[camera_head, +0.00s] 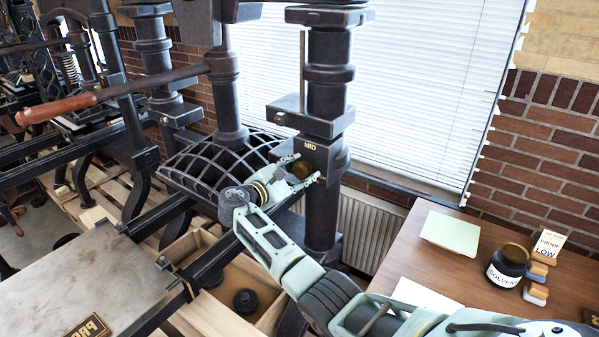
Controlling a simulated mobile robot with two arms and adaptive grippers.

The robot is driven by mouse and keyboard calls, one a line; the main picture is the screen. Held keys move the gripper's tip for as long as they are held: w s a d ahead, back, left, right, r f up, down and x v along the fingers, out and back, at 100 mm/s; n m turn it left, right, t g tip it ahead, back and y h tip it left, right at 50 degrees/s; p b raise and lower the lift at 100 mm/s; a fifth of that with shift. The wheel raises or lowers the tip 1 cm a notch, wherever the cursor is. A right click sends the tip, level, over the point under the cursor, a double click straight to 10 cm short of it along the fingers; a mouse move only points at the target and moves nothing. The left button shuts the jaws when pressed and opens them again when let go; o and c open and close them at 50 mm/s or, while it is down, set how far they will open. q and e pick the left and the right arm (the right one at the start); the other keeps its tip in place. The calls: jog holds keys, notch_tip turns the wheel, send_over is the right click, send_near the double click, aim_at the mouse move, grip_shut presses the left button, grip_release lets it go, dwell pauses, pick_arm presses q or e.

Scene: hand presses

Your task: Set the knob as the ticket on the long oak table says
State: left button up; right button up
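The ticket (547,246) stands at the right on the brown wooden table (490,235); "PROOF" and "LOW" can be read on it. The knob (302,170), dark and brassy, is on the front of the black press column, below a plate (311,146) marked "MID". My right gripper (307,168) is at the knob with its fingers apart, one on each side of it. Whether the fingers touch the knob cannot be told. The gripper hides part of the knob and any marks around it. My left gripper is not in view.
A solvent jar (506,267), small blocks (536,283), a green pad (450,232) and white paper (425,297) lie on the table. The press has a wooden-handled bar (110,94) and a flat bed (85,285). A crate (262,312) stands below.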

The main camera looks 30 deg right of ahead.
jog(key=shift+o, duration=1)
jog(key=shift+w+r, duration=0.1)
jog(key=shift+s+a, duration=0.1)
jog(key=shift+s, duration=0.1)
jog(key=v, duration=1.1)
jog(key=shift+a, duration=0.45)
jog(key=shift+s, duration=0.1)
